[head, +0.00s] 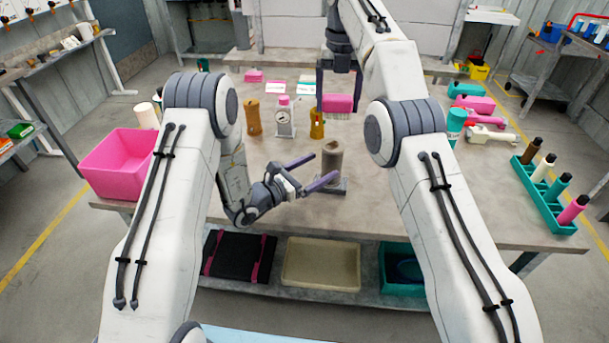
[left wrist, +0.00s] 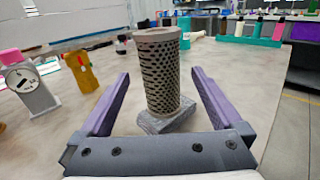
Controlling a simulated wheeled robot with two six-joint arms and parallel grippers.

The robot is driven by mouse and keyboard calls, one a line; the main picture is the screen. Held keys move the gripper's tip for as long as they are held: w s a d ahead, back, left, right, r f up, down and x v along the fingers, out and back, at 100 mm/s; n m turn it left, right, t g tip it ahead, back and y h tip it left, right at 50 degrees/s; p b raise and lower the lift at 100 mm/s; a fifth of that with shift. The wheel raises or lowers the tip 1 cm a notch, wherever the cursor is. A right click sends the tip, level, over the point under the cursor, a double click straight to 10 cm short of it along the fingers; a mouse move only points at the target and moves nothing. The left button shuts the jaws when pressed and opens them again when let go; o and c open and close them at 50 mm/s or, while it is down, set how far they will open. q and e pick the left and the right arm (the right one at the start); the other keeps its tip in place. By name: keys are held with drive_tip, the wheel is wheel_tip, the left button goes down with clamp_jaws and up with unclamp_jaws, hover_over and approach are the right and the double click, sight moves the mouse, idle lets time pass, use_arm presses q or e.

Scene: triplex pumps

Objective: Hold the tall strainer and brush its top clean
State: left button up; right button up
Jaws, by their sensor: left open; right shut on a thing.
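The tall strainer (head: 332,160) is a grey-brown perforated cylinder standing upright on a grey block on the table. It fills the middle of the left wrist view (left wrist: 162,80). My left gripper (head: 325,166) is open, with its purple fingers pointing at the strainer. In the left wrist view one finger shows on each side of it, with gaps, not gripping it. My right gripper (head: 338,88) is shut on a pink brush (head: 337,102), held with pale bristles down above and behind the strainer. The strainer's top looks darker; any dirt is too small to tell.
A pink bin (head: 120,163) stands at the left table edge. A teal rack (head: 545,198) of bottles is at the right. The table around the strainer is mostly clear.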

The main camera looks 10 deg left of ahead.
sight(332, 160)
use_arm(q)
drive_tip(key=shift+x, duration=2.65)
drive_tip(key=c, duration=1.3)
drive_tip(key=shift+c, duration=0.2)
